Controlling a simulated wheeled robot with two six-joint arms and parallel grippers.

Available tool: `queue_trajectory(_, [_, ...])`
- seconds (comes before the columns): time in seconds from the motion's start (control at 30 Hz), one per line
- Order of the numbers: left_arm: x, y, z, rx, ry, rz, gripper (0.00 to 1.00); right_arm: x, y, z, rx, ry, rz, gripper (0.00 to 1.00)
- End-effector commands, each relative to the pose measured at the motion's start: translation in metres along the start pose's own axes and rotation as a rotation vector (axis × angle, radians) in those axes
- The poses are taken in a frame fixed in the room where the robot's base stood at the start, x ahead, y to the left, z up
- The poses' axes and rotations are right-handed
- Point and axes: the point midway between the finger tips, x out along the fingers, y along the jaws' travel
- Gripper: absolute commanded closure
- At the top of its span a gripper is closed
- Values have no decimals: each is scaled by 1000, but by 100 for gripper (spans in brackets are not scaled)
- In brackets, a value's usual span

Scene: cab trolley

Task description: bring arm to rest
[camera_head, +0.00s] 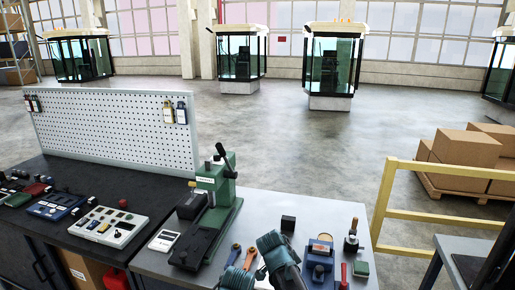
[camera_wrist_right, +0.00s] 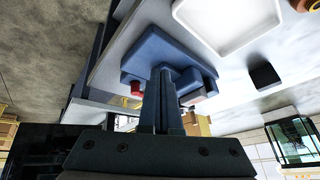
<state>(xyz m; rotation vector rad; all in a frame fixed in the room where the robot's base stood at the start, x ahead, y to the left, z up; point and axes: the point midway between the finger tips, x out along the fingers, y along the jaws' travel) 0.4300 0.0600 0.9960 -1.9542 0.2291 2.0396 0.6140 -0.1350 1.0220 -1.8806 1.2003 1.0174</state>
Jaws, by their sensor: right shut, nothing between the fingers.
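My right gripper (camera_wrist_right: 164,72) shows in the right wrist view, with its two dark fingers together and nothing between them. A blue block-like fixture (camera_wrist_right: 160,45) lies beyond the fingertips; I cannot tell the gap between them. In the head view a blue fixture (camera_head: 318,262) stands on the grey bench (camera_head: 300,207). I cannot make out the right gripper's fingers in the head view. My left gripper is in neither view.
A green lever press (camera_head: 215,185) stands on the bench left of centre. A white pegboard (camera_head: 115,125) stands behind. A dark block (camera_head: 288,223) and a small green block (camera_head: 360,268) lie on the bench. A yellow railing (camera_head: 440,215) is at right. A white tray (camera_wrist_right: 228,25) shows in the wrist view.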

Motion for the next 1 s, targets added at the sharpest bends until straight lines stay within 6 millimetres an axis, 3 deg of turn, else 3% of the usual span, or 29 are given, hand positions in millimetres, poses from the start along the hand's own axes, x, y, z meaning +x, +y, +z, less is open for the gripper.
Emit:
queue_trajectory(0.03, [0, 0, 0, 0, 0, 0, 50, -5, 18, 12, -120, -34, 11, 100])
queue_trajectory(0.1, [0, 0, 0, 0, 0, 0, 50, -10, 35, 28, -307, -85, 21, 100])
queue_trajectory(0.5, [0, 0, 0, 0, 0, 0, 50, -46, 125, 104, -1282, -378, -78, 100])
queue_trajectory(0.7, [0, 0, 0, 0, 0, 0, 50, -55, 145, 119, -1521, -446, -146, 100])
queue_trajectory(1.0, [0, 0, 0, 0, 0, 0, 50, -57, 148, 122, -1573, -459, -161, 100])
